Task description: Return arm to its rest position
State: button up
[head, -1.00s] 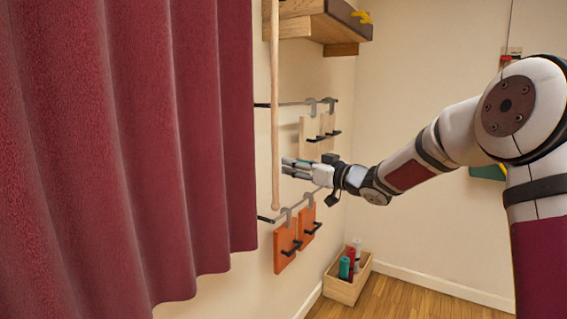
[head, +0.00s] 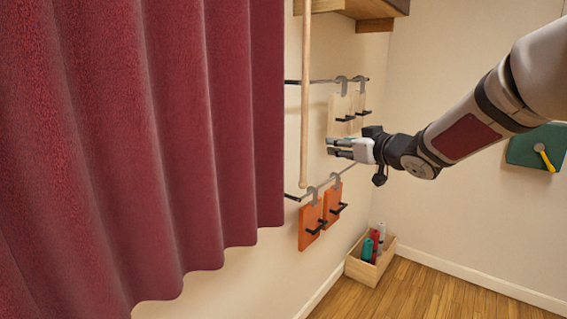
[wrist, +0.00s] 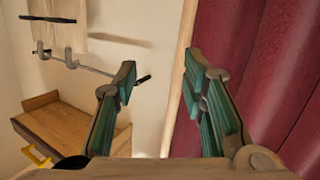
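My gripper (head: 332,147) is in front of the wall, just right of the hanging wooden rod (head: 305,110) and apart from it. Its two green-padded fingers (wrist: 158,82) are spread in the wrist view, with nothing held between them. The rod also shows there (wrist: 181,75), beyond the fingers and close to the right one. My arm reaches in from the right, well extended.
A red curtain (head: 150,130) fills the left. Wall rails carry pale boards (head: 340,115) and orange boards (head: 311,225) on hooks. A wooden shelf (head: 365,8) is above, a wooden box (head: 358,268) on the floor. A green panel (head: 535,147) hangs at right.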

jog(key=s+d+f+m+g+h, duration=0.1)
jog(key=s+d+m+g+h, duration=0.2)
jog(key=s, duration=0.8)
jog(key=s+d+m+g+h, duration=0.2)
jog(key=s+h, duration=0.4)
jog(key=s, duration=0.5)
jog(key=s+a+f+g+y, duration=0.1)
jog(key=s+f, duration=0.3)
jog(key=s, duration=0.7)
jog(key=s+a+f+g+y, duration=0.2)
jog(key=s+a+f+g, duration=0.1)
jog(key=s, duration=0.8)
jog(key=shift+a+f+m+g, duration=0.4)
jog(key=shift+f+g, duration=0.2)
jog(key=shift+f, duration=0.2)
jog(key=shift+c, duration=0.6)
